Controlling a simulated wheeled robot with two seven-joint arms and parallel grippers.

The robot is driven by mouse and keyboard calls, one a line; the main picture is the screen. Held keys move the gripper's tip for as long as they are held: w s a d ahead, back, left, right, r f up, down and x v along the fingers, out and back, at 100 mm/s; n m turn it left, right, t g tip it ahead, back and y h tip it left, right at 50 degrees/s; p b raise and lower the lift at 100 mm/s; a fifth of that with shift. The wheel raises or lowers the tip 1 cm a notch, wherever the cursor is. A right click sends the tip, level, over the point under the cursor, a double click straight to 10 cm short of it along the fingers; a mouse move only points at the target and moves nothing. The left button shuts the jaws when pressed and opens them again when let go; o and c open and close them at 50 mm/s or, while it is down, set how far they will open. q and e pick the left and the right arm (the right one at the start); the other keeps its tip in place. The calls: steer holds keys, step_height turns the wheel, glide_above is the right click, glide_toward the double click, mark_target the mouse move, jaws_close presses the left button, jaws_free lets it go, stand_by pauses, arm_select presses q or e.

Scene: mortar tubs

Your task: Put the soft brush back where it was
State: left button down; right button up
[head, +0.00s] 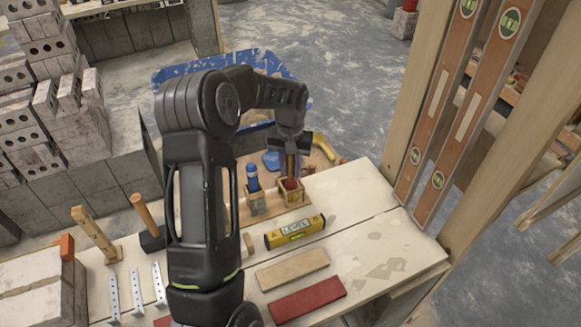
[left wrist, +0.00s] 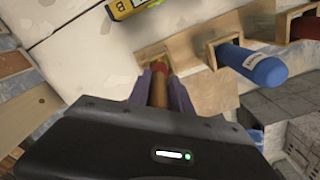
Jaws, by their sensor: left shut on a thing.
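My left gripper (head: 293,160) is shut on an upright tool with a brown handle and a red lower part, which I take for the soft brush (head: 291,183). In the left wrist view the brush (left wrist: 159,92) stands between the two fingers of the gripper (left wrist: 165,88). Its red end is at the mouth of a square wooden socket (head: 293,199) of the holder; how deep it sits I cannot tell. The bristles do not show. A blue-handled tool (head: 252,176) stands in the socket to its left; it also shows in the left wrist view (left wrist: 252,66). My right gripper is out of view.
A yellow level (head: 294,232) lies in front of the holder. A tan block (head: 291,269) and a red block (head: 307,299) lie nearer. A hammer (head: 148,222) and metal strips (head: 137,291) are on the left. The bench's right part (head: 385,235) is clear; long levels (head: 440,140) hang beyond.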

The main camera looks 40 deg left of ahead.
arm_select(q)
steer(key=c, duration=1.1)
jaws_free()
steer(key=shift+r, duration=0.1)
step_height(320, 180, up, 8)
steer(key=shift+f, duration=0.2)
